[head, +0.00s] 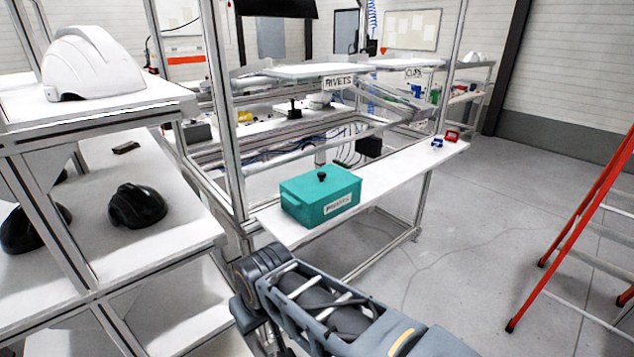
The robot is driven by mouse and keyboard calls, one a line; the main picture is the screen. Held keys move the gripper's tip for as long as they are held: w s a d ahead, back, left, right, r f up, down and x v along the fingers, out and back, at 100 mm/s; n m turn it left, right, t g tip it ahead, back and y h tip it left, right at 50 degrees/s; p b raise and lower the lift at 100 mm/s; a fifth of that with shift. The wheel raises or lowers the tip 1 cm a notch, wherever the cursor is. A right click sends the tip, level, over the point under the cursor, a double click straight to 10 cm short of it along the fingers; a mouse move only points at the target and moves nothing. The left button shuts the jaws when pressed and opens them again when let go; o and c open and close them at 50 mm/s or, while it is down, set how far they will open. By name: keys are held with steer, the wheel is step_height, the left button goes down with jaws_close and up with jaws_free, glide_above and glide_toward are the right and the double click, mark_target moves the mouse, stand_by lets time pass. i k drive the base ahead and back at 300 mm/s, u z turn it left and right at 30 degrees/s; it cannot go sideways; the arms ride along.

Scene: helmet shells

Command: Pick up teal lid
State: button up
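The end of my arm is not clearly seen, and no gripper fingers show.
On the left, a metal rack holds a white helmet shell (90,62) above and black helmet shells (137,206) below. A metal frame post (224,110) stands just left of the box. A red ladder (575,205) stands on the right. Open floor (460,260) lies between.

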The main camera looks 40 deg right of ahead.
mark_target(312, 186)
steer(key=u, duration=3.7)
steer(key=k, duration=1.95)
steer(key=z, duration=1.3)
